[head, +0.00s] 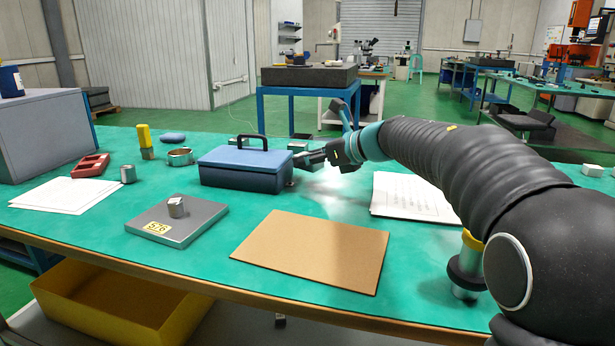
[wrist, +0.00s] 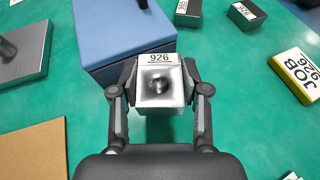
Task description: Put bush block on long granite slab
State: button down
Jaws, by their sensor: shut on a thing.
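The bush block (wrist: 158,90) is a pale metal block with a round bore and a 926 label, seen in the wrist view. My gripper (wrist: 160,78) is shut on it, one finger on each side. In the head view my gripper (head: 318,154) is just right of the blue toolbox, over the green bench; I cannot tell the block apart there. A long dark slab (head: 310,76), apparently the granite slab, lies on a blue stand behind the bench, with small items on it. It is well away from my gripper.
The blue toolbox (head: 243,178) with a raised handle stands close beside my gripper. A grey plate marked 576 (head: 190,228), a brown board (head: 315,250) and papers (head: 412,196) lie on the bench. Labelled blocks (wrist: 242,14) and a yellow JOB 926 tag (wrist: 300,72) are nearby.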

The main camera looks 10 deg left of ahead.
jog(key=shift+a+f, duration=0.25)
jog(key=shift+f+b, duration=0.4)
jog(key=shift+f, duration=1.4)
jog(key=shift+f, duration=0.15)
jog(key=c, duration=0.6)
grip_release()
jog(key=shift+o, duration=0.2)
